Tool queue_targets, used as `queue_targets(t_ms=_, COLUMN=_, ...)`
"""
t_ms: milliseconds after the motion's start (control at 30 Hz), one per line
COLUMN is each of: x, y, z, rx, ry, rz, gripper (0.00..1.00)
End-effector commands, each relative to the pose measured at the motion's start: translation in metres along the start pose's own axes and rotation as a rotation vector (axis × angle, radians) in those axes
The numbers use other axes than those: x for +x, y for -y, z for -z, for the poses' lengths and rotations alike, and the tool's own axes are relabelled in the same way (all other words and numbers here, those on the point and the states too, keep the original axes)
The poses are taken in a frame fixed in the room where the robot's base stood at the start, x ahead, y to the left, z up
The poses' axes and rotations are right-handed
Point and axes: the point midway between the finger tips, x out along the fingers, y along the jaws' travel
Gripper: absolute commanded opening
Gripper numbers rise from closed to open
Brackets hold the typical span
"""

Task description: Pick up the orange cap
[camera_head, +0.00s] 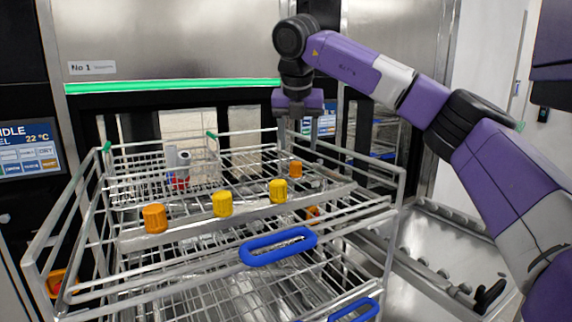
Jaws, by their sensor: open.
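An orange cap (295,169) stands on the upper rack level, right of centre. My gripper (298,138) points down with its two fingers apart and empty. In the picture it is just above this orange cap; I cannot tell the exact height or depth between them. A larger-looking orange cap (154,218) stands at the front left of the upper level. Two yellow caps, one left (222,204) and one right (278,191), stand between the two orange caps. Another orange item (313,212) shows partly below the upper level, behind bars.
The wire rack (180,240) has raised side rails and a blue handle (278,246) in front. A clear and red item (180,170) stands behind the caps. A washer with a green light strip (170,87) is behind. Another orange item (57,282) is at lower left.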

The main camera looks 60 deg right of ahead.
Motion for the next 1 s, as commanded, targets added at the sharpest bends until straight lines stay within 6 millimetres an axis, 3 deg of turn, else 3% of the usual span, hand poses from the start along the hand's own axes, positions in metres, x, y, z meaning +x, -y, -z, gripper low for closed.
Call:
queue_targets(t_ms=367, x=0.032, y=-0.002, z=-0.001, rx=0.000, ry=-0.003, rz=0.000, gripper=0.57)
queue_targets(t_ms=700, x=0.074, y=-0.006, z=-0.001, rx=0.000, ry=-0.003, rz=0.000, gripper=0.57)
queue_targets(t_ms=967, x=0.078, y=-0.006, z=-0.001, rx=0.000, ry=-0.001, rz=0.000, gripper=0.57)
queue_targets(t_ms=1000, x=0.078, y=-0.006, z=-0.001, rx=0.000, ry=-0.001, rz=0.000, gripper=0.53)
